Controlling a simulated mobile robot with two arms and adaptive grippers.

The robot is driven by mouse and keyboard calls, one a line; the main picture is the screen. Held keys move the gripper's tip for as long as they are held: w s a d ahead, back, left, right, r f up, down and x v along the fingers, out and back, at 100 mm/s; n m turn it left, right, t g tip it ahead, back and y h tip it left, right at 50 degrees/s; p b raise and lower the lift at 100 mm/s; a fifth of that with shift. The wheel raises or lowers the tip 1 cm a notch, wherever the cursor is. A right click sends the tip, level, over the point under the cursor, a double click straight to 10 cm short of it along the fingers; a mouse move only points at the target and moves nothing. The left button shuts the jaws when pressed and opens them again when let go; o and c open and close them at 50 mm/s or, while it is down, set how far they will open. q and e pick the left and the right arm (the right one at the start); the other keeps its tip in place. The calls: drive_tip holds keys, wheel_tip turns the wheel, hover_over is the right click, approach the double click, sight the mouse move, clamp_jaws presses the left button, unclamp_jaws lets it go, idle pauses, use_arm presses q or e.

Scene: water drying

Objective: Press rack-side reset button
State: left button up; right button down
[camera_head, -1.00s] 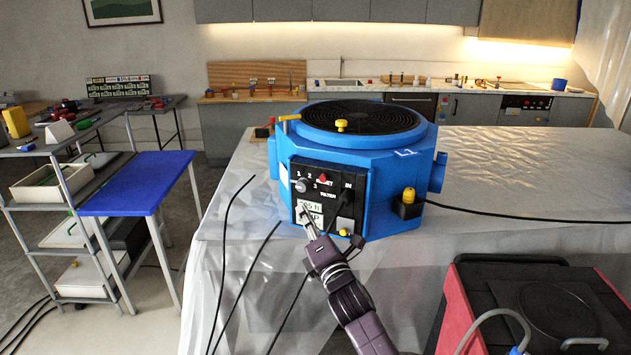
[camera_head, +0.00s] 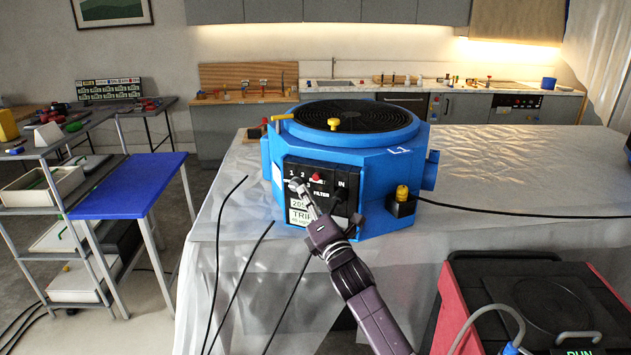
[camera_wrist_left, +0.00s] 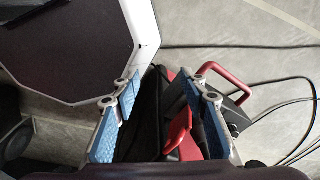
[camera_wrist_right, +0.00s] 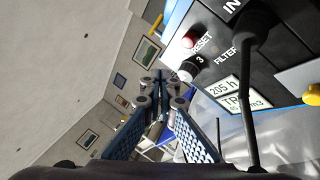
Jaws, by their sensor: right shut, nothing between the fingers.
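A blue drying machine (camera_head: 400,170) with a round black grille on top stands on the sheet-covered table. Its black front panel carries a red button (camera_head: 315,177), marked RESET in the right wrist view (camera_wrist_right: 189,41), with a pale knob (camera_wrist_right: 190,70) beside it. White labels (camera_head: 301,215) below read 205 h and TRIP. My left gripper (camera_wrist_left: 163,98) is open and empty.
A black plug and cable (camera_wrist_right: 250,60) hang from the panel's IN socket. A red-and-black unit (camera_head: 540,300) stands at the front right. A blue-topped table (camera_head: 130,185) and a shelf cart are at left.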

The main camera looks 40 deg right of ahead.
drive_tip(key=shift+w+d+b, duration=0.2)
drive_tip(key=shift+w+d, duration=0.45)
drive_tip(key=shift+d, duration=0.3)
drive_tip(key=shift+w+d+b, duration=0.2)
drive_tip(key=shift+w+d, duration=0.4)
drive_tip(key=shift+d, duration=0.35)
drive_tip(key=shift+w+d, duration=0.2)
drive_tip(key=shift+d, duration=0.1)
drive_tip(key=shift+w+d, duration=0.3)
drive_tip(key=shift+d, duration=0.15)
idle(0.8)
drive_tip(key=shift+s+a, duration=0.6)
drive_tip(key=shift+a, duration=0.15)
drive_tip(key=shift+s+a+p, duration=0.15)
drive_tip(key=shift+s+a, duration=0.3)
drive_tip(key=shift+a, duration=0.25)
drive_tip(key=shift+s+a+p, duration=0.2)
drive_tip(key=shift+s+a, duration=0.25)
drive_tip(key=shift+a, duration=0.25)
drive_tip(key=shift+s+a+p, duration=0.15)
drive_tip(key=shift+s+a, duration=0.3)
drive_tip(key=shift+a, duration=0.25)
